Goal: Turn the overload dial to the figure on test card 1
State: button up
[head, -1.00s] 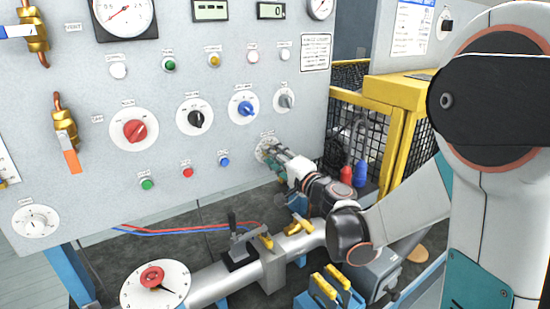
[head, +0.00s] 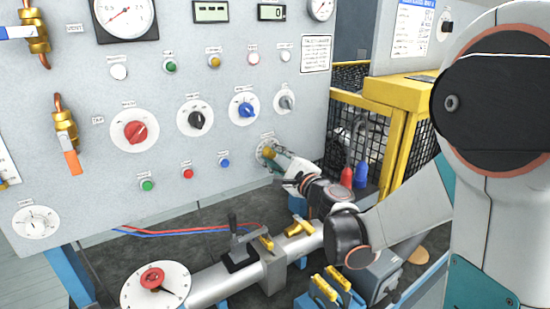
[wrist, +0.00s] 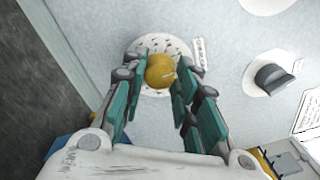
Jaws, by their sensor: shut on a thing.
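A round white dial (head: 259,152) with a yellow knob (head: 268,152) sits at the lower right of the grey panel. In the wrist view, the yellow knob (wrist: 160,71) stands between my fingers, with the white dial plate (wrist: 176,47) and its dark marks behind it. My gripper (head: 277,160) reaches the knob from the lower right and is shut on it, one teal-padded finger on each side. It also shows in the wrist view (wrist: 160,82). The figures and the label are too small to read. I cannot tell which sheet is test card 1.
A grey knob (head: 286,102), a blue knob (head: 243,109), a black knob (head: 196,118) and a red knob (head: 135,131) are on the panel. Small buttons lie left of my gripper. A yellow guard frame (head: 395,140) stands to the right, and a pipe with clamps lies below.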

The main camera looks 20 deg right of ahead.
dwell(0.3)
jog(key=o, duration=1.1)
jog(key=shift+c, duration=0.2)
jog(key=v, duration=1.2)
